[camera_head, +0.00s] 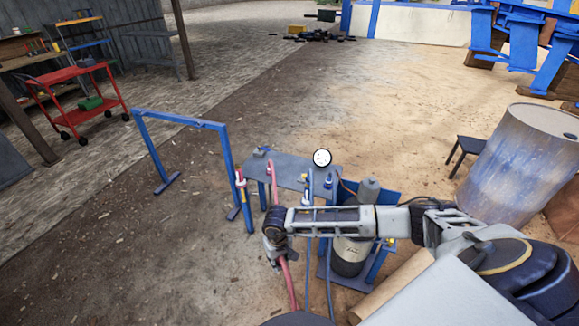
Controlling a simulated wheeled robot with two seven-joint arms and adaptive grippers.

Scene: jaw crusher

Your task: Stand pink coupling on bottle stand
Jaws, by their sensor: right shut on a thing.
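My right gripper (273,250) is at the end of the arm that comes in from the right, and points down left of the bottle stand. It is shut on the pink coupling, which the fingers mostly hide. A pink hose (289,284) runs down from there. The bottle stand (376,268) is a blue frame with a grey bottle (350,256) in it. My right arm crosses in front of the stand and hides part of it. My left gripper is not in view.
A grey-topped blue table (290,170) with a round gauge (322,157) is behind the arm. Pink and blue upright fittings stand at its front. A blue frame (182,119) is to the left. A large drum (521,160) is at the right.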

